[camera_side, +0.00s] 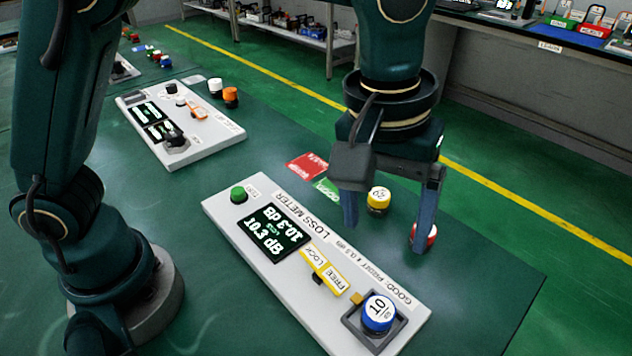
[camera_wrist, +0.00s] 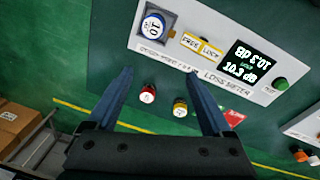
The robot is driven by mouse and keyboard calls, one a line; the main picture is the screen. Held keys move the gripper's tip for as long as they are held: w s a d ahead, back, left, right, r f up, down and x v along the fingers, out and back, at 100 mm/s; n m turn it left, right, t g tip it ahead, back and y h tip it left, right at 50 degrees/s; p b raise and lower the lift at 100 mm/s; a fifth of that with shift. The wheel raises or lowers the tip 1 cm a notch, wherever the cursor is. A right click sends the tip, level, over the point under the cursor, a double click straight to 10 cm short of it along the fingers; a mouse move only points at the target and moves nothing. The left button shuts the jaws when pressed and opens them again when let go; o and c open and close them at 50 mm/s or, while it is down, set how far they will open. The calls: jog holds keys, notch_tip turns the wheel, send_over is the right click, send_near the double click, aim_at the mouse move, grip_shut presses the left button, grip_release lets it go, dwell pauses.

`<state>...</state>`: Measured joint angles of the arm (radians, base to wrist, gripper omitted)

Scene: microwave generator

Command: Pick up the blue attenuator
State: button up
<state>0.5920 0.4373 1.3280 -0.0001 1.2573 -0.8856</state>
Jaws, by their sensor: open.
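The blue attenuator (camera_side: 378,315), a round knob with a white top marked 10, sits in the dark square socket at the near right end of the white loss meter (camera_side: 240,233). The wrist view shows the attenuator (camera_wrist: 153,26) at the top, ahead of the fingertips. My gripper (camera_side: 386,228) is open and empty, with fingers pointing down beyond the meter's far edge, apart from the attenuator. In the wrist view my gripper (camera_wrist: 159,74) has a wide gap between its fingers.
A yellow attenuator (camera_side: 378,203) and a red one (camera_side: 432,237) stand near my fingers; one finger partly hides the red one. Red (camera_side: 307,166) and green (camera_side: 327,188) cards lie nearby. A second white device (camera_side: 205,150) stands at the back left. The front right table is clear.

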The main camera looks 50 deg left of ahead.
jog(key=m+g, duration=0.1)
jog(key=m, duration=0.1)
send_over(381, 308)
jog(key=shift+y, duration=0.4)
notch_tip(381, 308, down, 6)
jog(key=shift+r, duration=0.25)
jog(key=shift+f, duration=2.3)
grip_shut()
jog(key=shift+r, duration=0.1)
